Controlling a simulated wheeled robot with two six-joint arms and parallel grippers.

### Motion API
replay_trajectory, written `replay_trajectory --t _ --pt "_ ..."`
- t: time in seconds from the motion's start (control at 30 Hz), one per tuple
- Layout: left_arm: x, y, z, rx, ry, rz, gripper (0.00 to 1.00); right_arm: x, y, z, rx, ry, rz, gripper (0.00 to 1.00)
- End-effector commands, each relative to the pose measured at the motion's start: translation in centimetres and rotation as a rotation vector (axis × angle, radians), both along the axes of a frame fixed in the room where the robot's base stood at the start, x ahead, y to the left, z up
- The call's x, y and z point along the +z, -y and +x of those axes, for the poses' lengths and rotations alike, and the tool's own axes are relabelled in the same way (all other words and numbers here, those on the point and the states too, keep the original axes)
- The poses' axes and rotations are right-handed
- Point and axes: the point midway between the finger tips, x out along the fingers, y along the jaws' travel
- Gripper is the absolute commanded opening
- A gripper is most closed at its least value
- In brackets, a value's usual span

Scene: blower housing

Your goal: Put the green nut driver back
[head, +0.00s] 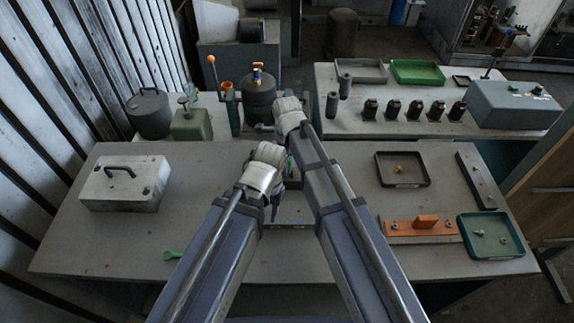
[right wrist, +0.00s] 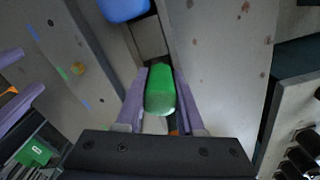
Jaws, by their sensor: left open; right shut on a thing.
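The green nut driver (right wrist: 160,92) shows in the right wrist view as a green handle between the purple fingers of my right gripper (right wrist: 162,98), which is shut on it. Its lower part is hidden. In the head view my right gripper (head: 289,118) is the upper one, and its fingers are hidden. A small green patch (head: 290,165) shows between the arms; I cannot tell whether it is the nut driver. My left gripper (head: 275,207) is open above the middle of the table, partly hidden by its own arm.
A grey case (head: 125,184) and a small green ringed piece (head: 173,255) lie on the left of the table (head: 110,240). A black tray (head: 402,170), an orange-topped fixture (head: 420,227) and a green tray (head: 492,237) are on the right. A gas canister (head: 259,98) stands behind.

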Motion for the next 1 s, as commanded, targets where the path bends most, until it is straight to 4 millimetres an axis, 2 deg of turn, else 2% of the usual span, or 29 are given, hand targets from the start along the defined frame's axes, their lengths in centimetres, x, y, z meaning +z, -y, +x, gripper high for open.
replay_trajectory --t 0.1,0.47,0.5,0.8,1.0 --pt "-0.48 0.0 0.0 0.0 0.0 0.0 0.5 -0.48 0.0 0.0 0.0 0.0 0.0 0.0" --pt "-0.36 0.0 0.0 0.0 0.0 0.0 0.5 -0.36 0.0 0.0 0.0 0.0 0.0 0.0" --pt "-0.36 0.0 0.0 0.0 0.0 0.0 0.5 -0.36 0.0 0.0 0.0 0.0 0.0 0.38" --pt "-0.36 0.0 0.0 0.0 0.0 0.0 0.5 -0.37 0.0 0.0 0.0 0.0 0.0 0.72" --pt "-0.37 0.0 0.0 0.0 0.0 0.0 0.5 -0.37 0.0 0.0 0.0 0.0 0.0 0.74"
